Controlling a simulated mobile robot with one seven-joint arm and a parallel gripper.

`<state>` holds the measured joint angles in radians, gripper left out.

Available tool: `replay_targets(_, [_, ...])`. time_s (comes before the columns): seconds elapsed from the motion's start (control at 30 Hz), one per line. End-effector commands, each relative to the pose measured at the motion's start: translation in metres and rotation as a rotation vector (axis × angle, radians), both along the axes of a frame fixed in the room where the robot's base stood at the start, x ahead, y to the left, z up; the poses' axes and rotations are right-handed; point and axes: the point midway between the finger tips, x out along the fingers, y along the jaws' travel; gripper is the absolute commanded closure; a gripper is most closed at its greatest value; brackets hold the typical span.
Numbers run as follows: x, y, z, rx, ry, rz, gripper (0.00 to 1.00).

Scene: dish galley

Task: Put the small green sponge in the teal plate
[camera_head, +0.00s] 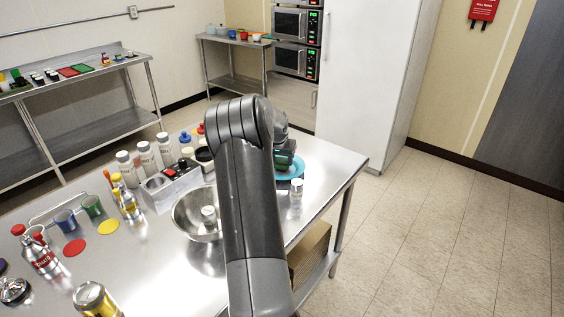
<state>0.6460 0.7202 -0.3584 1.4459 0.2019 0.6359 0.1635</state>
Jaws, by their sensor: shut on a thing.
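The teal plate (298,172) lies near the far right part of the steel table, partly hidden behind my arm. My gripper (284,161) is over the plate, pointing down, and partly covered by my own arm. It is shut on a small dark green piece (282,167), which looks like the small green sponge. I cannot tell whether the sponge touches the plate.
A clear shaker (296,193) stands just in front of the plate. A steel bowl (196,214) is left of my arm, with a condiment caddy (172,186) and several bottles behind it. Mugs (92,206) and cans stand further left. The table's right edge is clear.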

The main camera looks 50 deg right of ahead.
Motion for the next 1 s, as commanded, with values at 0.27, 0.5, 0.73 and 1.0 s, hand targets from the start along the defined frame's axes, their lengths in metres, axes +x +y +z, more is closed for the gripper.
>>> replay_targets(0.27, [-0.0001,-0.0002,-0.0102,-0.001,0.000,0.000,0.72])
replay_targets(0.5, [-0.0003,-0.0002,-0.0130,-0.001,0.000,0.001,0.45])
replay_targets(0.73, [-0.0004,-0.0002,-0.0130,-0.001,0.000,0.001,0.29])
replay_targets(1.0, [-0.0003,-0.0004,-0.0090,-0.002,0.000,0.001,0.29])
